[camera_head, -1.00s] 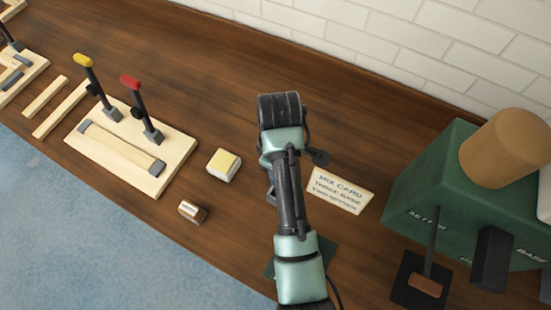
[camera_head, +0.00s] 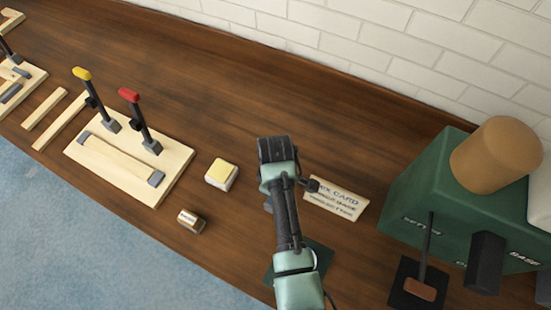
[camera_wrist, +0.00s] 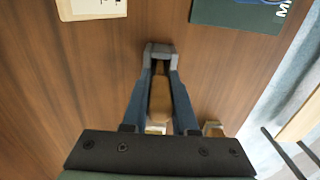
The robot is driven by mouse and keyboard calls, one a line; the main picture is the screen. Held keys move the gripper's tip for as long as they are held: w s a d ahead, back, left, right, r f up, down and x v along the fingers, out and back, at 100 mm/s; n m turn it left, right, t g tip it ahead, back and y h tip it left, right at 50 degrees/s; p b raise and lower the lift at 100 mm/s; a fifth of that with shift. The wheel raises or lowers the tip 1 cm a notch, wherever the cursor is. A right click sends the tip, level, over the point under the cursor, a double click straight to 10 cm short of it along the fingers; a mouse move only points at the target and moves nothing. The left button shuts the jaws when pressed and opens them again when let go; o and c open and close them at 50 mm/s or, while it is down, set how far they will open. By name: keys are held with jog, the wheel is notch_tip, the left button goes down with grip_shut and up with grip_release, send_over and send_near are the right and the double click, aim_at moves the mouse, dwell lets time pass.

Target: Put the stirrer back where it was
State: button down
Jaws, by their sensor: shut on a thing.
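My gripper (camera_wrist: 160,52) shows in the wrist view with its two fingers drawn together. Between them is a narrow brown wooden piece (camera_wrist: 159,98), which looks like the stirrer, with a pale end nearer the palm. Most of it is hidden by the fingers. In the head view my arm covers the gripper and the stirrer. The arm's end is over the table between the yellow-topped block and the mix card (camera_head: 337,199). A dark green mat (camera_head: 322,256) lies partly under my arm; it also shows at the top of the wrist view (camera_wrist: 235,14).
A yellow-topped block (camera_head: 221,174) and a small metal can (camera_head: 191,221) stand left of my arm. Further left is a wooden board with clamps (camera_head: 172,180). A green machine (camera_head: 430,185) stands at right, beside a dark pad (camera_head: 405,297). The table behind my arm is clear.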

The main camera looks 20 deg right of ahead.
jog(key=c, duration=0.7)
grip_release()
